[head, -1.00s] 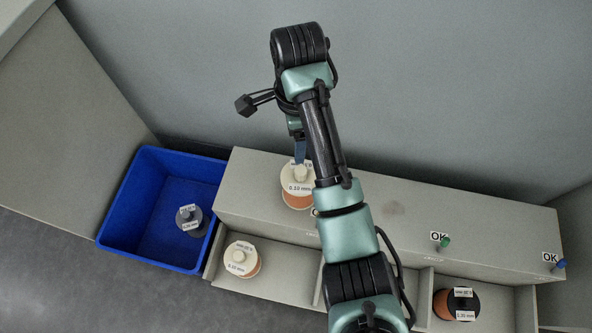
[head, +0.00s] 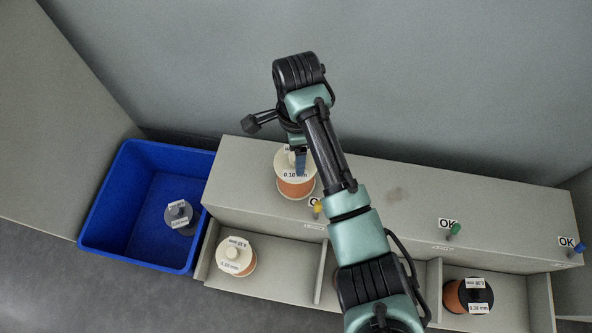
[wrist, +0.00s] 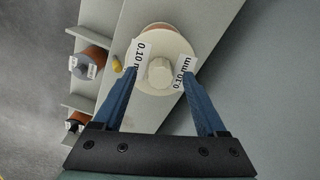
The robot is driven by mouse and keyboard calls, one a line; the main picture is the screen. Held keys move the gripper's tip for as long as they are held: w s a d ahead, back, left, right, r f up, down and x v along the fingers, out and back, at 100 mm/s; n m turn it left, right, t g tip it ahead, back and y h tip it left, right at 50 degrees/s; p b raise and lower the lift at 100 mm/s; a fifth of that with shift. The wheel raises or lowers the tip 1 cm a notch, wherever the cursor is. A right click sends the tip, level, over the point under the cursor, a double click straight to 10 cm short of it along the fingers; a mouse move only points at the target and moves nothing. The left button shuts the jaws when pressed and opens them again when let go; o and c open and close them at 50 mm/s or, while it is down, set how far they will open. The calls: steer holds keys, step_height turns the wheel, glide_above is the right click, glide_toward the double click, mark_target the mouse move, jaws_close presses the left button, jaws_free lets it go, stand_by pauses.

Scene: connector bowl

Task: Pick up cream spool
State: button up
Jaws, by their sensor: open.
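A cream spool (head: 295,187) wound with copper-coloured wire stands on the raised grey ledge, its labelled flange facing up. Its white hub (wrist: 160,73) shows in the wrist view, with "0.10 mm" labels on both sides. My gripper (wrist: 159,72) is open over this spool, one finger on each side of the hub. The fingertips lie over the flange; I cannot tell whether they touch it. In the head view my gripper (head: 300,165) partly hides the spool's top. A second cream spool (head: 235,256) sits in the left lower compartment.
A blue bin (head: 110,205) on the left holds a grey spool (head: 180,216). A black-flanged spool (head: 470,295) lies in the right compartment. Yellow (head: 317,209), green (head: 454,230) and blue (head: 577,248) pegs stand along the ledge's front.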

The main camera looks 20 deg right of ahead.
steer(key=shift+f, duration=0.5)
jaws_close()
stand_by(1.0)
steer(key=shift+w+r, duration=0.1)
steer(key=shift+r, duration=0.1)
